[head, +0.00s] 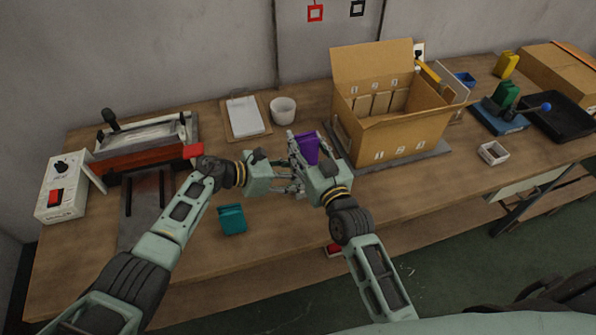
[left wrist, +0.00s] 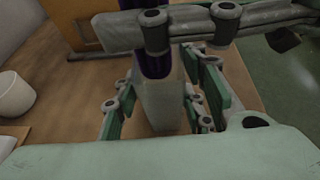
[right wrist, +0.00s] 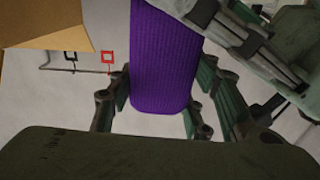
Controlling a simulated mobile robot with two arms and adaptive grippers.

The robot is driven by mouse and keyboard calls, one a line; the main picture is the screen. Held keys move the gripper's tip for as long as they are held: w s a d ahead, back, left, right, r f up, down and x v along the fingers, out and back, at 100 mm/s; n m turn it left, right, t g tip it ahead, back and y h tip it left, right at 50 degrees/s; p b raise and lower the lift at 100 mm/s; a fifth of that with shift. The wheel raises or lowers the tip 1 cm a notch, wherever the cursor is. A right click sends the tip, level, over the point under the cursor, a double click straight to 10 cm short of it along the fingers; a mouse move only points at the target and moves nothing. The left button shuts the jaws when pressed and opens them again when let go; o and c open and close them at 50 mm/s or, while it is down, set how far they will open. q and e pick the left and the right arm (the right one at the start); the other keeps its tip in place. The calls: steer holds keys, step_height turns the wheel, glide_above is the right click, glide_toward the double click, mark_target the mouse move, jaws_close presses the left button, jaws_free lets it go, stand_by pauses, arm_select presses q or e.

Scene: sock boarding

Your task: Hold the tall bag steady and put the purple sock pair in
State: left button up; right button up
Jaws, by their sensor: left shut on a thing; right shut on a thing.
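The purple sock pair (head: 308,149) is upright above the middle of the table in the head view. My right gripper (head: 298,147) is shut on it; the pair fills the space between the fingers in the right wrist view (right wrist: 162,60). My left gripper (head: 296,180) is shut on the pale, tall bag (left wrist: 162,106), just below and beside the right gripper. In the left wrist view, purple (left wrist: 154,66) shows at the bag's upper end. I cannot tell how far the pair is inside the bag. Grippers hide most of the bag in the head view.
An open cardboard box (head: 400,138) stands close on the right. A white cup (head: 283,110) and a clipboard (head: 243,117) are behind. A teal folded item (head: 232,219) lies in front. A sealing machine (head: 148,146) is at left. The front middle of the table is mostly clear.

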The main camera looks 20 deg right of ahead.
steer(key=shift+f, duration=0.7)
steer(key=o, duration=1.2)
steer(key=shift+o, duration=0.2)
steer(key=shift+f, duration=0.1)
steer(key=shift+s+a, duration=0.1)
steer(key=shift+s, duration=0.05)
arm_select(q)
steer(key=o, duration=0.5)
steer(key=shift+w+a, duration=0.1)
steer(key=shift+w, duration=0.1)
steer(key=shift+c, duration=0.2)
arm_select(e)
steer(key=s, duration=0.6)
steer(key=shift+s+d, duration=0.2)
steer(key=shift+d, duration=0.2)
arm_select(q)
steer(key=shift+c, duration=1.3)
steer(key=shift+s, duration=0.15)
steer(key=shift+c, duration=1)
arm_select(e)
steer(key=shift+s+d, duration=0.1)
steer(key=shift+s, duration=0.6)
steer(key=shift+d, duration=0.1)
arm_select(q)
steer(key=o, duration=1.2)
